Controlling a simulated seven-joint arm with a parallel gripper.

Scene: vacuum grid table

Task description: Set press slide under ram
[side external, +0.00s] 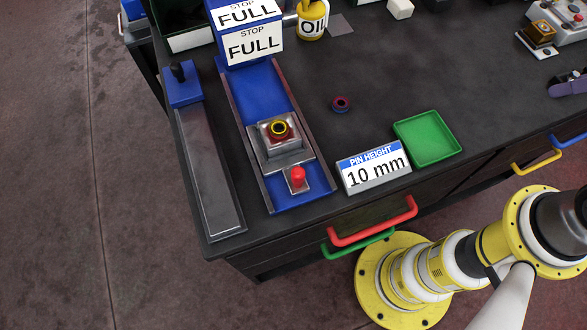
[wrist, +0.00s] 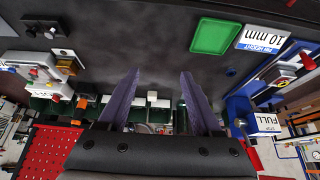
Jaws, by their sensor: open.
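The press slide (side external: 285,157) is a grey block on a blue bed (side external: 260,95) between two rails, near the front end. A round brass-yellow piece (side external: 279,128) sits on its top, and a red knob (side external: 298,177) stands at its front. The blue press head with the STOP FULL sign (side external: 254,44) stands at the rail's far end; the ram is hidden. In the wrist view the slide shows at the right (wrist: 283,72). My gripper (wrist: 160,72) is open and empty, well away from the slide; a purple finger shows at the side view's right edge.
A green tray (side external: 428,139) and a "PIN HEIGHT 10 mm" sign (side external: 374,168) are right of the slide. A small dark ring (side external: 341,103) lies between. A long grey bar with a black-knobbed blue block (side external: 185,85) runs left.

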